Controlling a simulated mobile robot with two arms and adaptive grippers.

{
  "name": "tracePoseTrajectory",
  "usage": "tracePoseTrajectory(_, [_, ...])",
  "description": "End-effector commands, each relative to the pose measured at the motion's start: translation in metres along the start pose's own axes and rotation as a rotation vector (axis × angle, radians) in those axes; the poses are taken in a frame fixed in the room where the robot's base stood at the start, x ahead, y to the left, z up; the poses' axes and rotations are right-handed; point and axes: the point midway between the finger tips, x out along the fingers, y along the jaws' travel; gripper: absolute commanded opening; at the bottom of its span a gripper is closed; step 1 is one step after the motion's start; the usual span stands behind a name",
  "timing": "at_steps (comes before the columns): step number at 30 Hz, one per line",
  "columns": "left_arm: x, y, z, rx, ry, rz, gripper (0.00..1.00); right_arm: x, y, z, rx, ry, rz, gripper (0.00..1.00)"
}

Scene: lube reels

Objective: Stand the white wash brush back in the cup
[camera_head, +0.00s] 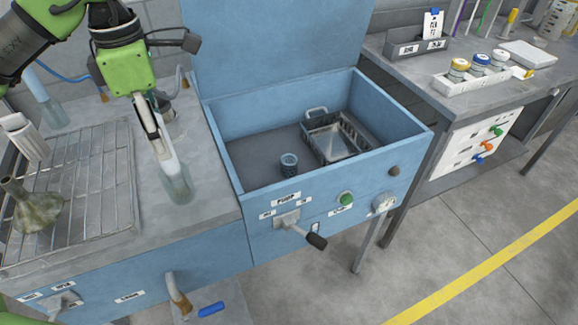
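My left gripper (153,122) points down from the top left, above the bench between the wire rack and the blue basin. It appears shut on the upper part of a slim white piece, which looks like the white wash brush (167,148). The brush is nearly upright, and its lower end overlaps a clear cup (178,187) standing on the grey bench. It appears to be inside the cup; whether it touches the bottom cannot be told. My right gripper is not in view.
A wire rack (85,190) with a greenish funnel (35,208) lies left of the cup. Another clear cup (53,115) stands behind it. Right is the open blue basin (262,200), holding a small cup (289,163) and a basket (335,140). A side bench carries jars (480,63).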

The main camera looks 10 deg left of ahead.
Motion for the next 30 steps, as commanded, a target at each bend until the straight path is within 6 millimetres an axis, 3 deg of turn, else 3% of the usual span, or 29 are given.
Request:
tracePoseTrajectory(10, [-0.011,0.000,0.001,0.001,-0.001,0.002,0.40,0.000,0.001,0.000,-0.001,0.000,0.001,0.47])
tracePoseTrajectory(30, [-0.106,0.000,0.001,0.001,0.000,0.003,0.40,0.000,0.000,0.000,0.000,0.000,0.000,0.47])
